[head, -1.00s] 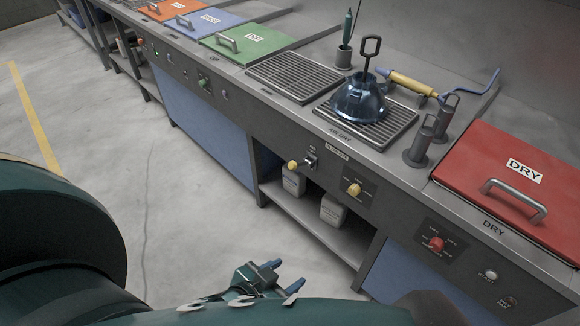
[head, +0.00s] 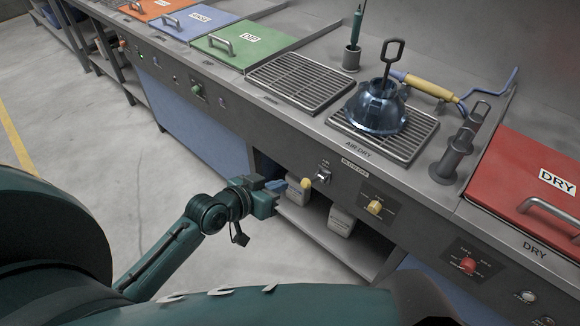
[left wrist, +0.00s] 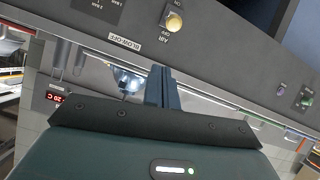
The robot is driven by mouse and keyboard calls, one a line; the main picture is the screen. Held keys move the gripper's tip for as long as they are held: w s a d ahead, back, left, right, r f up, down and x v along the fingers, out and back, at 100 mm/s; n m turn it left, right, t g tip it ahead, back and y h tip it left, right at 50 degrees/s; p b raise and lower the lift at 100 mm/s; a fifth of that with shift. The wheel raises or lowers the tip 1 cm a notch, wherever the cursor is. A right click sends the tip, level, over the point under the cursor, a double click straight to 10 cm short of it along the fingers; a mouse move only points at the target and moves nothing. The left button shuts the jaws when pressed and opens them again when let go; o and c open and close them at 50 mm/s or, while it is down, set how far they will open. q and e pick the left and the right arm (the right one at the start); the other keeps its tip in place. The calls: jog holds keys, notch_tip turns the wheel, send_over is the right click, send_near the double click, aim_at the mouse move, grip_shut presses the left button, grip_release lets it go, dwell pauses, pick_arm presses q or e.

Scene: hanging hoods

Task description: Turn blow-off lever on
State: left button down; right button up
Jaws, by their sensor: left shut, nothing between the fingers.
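The blow-off lever (head: 308,183) has a yellow knob and sticks out from a metal mount on the dark front panel, left of the BLOW-OFF label (head: 355,163). My left gripper (head: 280,186) is shut and empty. In the head view its fingertips appear just left of the yellow knob; I cannot tell whether they touch. In the left wrist view the shut fingers (left wrist: 160,88) point up toward the panel, and the lever's yellow knob (left wrist: 174,22) shows above them, apart in the picture, beside ON and OFF markings. My right gripper is not in view.
A yellow dial (head: 375,207) and a red dial (head: 468,265) sit farther right on the panel. White jugs (head: 341,221) stand on the shelf below. A blue hood (head: 376,108) rests on the AIR-DRY grate (head: 421,137). The floor at left is clear.

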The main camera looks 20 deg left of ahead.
pick_arm(q)
jog(key=w+a+r, duration=0.1)
jog(key=w+a, duration=0.1)
jog(key=w, duration=0.1)
send_over(313, 181)
jog(key=s+a, duration=0.3)
notch_tip(313, 181, down, 4)
jog(key=r, duration=0.1)
jog(key=f, duration=0.3)
jog(key=f+b, duration=0.1)
jog(key=shift+s+d+f, duration=0.2)
jog(key=shift+s+f, duration=0.15)
jog(key=shift+s, duration=0.05)
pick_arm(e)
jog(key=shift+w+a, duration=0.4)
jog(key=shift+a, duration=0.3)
